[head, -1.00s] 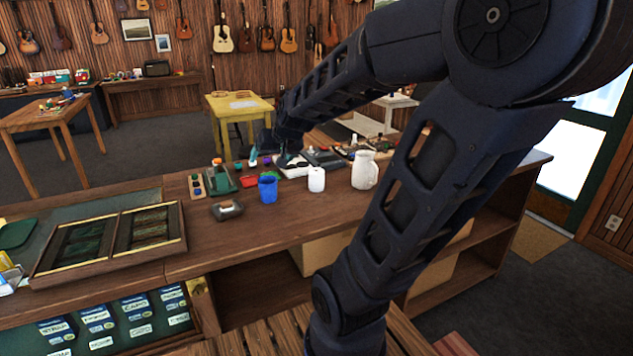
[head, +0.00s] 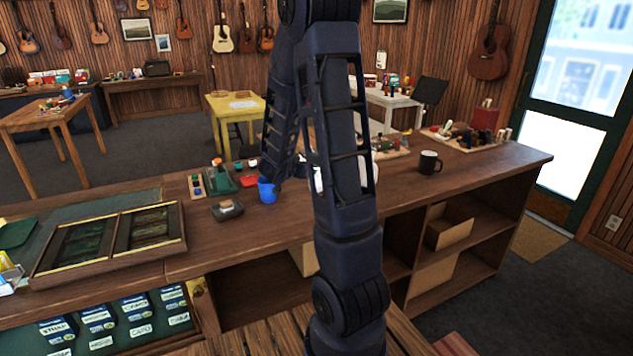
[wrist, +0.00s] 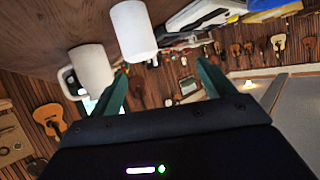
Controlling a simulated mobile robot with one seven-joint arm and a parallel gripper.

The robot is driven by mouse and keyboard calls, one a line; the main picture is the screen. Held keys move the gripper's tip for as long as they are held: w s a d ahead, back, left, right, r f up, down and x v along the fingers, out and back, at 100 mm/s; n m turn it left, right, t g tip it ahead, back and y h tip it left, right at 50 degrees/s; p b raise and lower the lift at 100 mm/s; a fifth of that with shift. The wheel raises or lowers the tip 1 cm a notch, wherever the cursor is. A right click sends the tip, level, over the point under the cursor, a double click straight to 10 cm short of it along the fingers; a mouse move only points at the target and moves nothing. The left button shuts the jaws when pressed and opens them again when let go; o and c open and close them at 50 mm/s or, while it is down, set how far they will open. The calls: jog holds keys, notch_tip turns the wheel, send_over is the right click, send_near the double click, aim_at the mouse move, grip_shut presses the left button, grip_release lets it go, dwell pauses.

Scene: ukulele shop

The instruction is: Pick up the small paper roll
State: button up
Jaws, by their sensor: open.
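In the wrist view a plain white cylinder (wrist: 133,30), which looks like the small paper roll, stands on the wooden counter. My gripper (wrist: 162,70) is open, with its teal fingers apart and nothing between them. The roll is beyond the fingertips, towards the left finger, and does not appear to be touched. In the head view my arm hides nearly all of the roll; only a thin white sliver (head: 318,180) shows beside the arm, and I cannot tell which white thing it is. My fingertips are also hidden there.
A white pitcher (wrist: 92,68) with a handle stands close beside the roll. A blue cup (head: 267,190), a small dark tray (head: 227,211) and a dark mug (head: 429,162) are on the counter (head: 450,185). Framed panels (head: 110,240) lie at the left. The counter's right part has free room.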

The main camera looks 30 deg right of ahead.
jog(key=shift+m+g+h, duration=0.3)
jog(key=shift+g+h, duration=0.3)
jog(key=shift+h, duration=0.3)
jog(key=shift+s+d+f+x, duration=0.1)
jog(key=shift+s+f+x, duration=0.15)
jog(key=shift+x, duration=1.85)
jog(key=shift+s+d+f+x, duration=0.15)
jog(key=shift+s+x, duration=0.25)
jog(key=shift+x, duration=1.65)
jog(key=shift+s+d+f+x, duration=0.1)
jog(key=shift+s+f+x, duration=0.15)
jog(key=shift+x, duration=1.85)
jog(key=shift+r, duration=0.1)
jog(key=c, duration=1.1)
jog(key=shift+c, duration=0.2)
